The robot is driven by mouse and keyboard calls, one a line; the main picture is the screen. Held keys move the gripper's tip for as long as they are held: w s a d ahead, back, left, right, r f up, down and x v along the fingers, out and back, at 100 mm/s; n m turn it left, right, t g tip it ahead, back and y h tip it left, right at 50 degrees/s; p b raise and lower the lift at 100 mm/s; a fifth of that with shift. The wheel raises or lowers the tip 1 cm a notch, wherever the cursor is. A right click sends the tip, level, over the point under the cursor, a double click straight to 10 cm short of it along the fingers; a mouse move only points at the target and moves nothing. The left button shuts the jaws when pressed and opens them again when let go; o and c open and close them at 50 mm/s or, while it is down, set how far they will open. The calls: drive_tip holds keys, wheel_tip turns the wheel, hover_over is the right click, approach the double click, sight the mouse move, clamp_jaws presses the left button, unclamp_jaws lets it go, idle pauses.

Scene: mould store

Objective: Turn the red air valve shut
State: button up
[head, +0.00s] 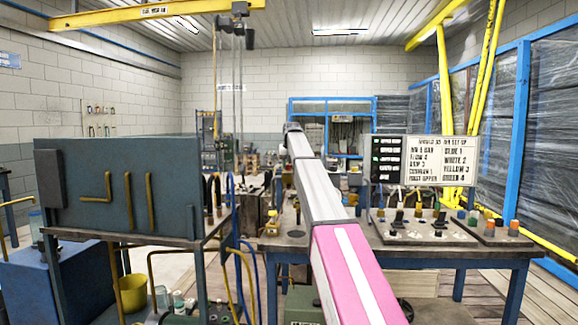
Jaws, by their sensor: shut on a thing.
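I cannot make out the red air valve for certain. A small dark red, rounded part (406,309) shows at the bottom, just right of my pink arm link and below the bench, mostly hidden by that link; I cannot tell whether it is the valve. My arm runs from the bottom centre up to a grey joint in the middle of the head view. My gripper is not visible, so its place relative to the valve is hidden.
A blue-legged bench (455,254) holds a sign board (425,160) and control panels with knobs (423,228). At left stands a grey-green cabinet (120,188) on a frame, with a yellow bucket (131,293) below. Yellow and blue hoses hang between them. Wooden floor is open at lower right.

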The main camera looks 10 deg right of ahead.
drive_tip(key=m+h, duration=0.1)
drive_tip(key=m, duration=0.2)
drive_tip(key=m+h, duration=0.1)
drive_tip(key=m, duration=0.2)
drive_tip(key=shift+w+a+g, duration=0.1)
drive_tip(key=shift+g, duration=0.2)
drive_tip(key=m+g+h, duration=0.1)
drive_tip(key=m, duration=0.2)
drive_tip(key=m+h, duration=0.1)
drive_tip(key=m, duration=0.2)
drive_tip(key=shift+m+g, duration=0.3)
drive_tip(key=shift+g, duration=0.1)
drive_tip(key=o, duration=0.9)
drive_tip(key=shift+a+r, duration=0.1)
drive_tip(key=shift+r, duration=0.05)
drive_tip(key=v, duration=1)
drive_tip(key=shift+r, duration=0.25)
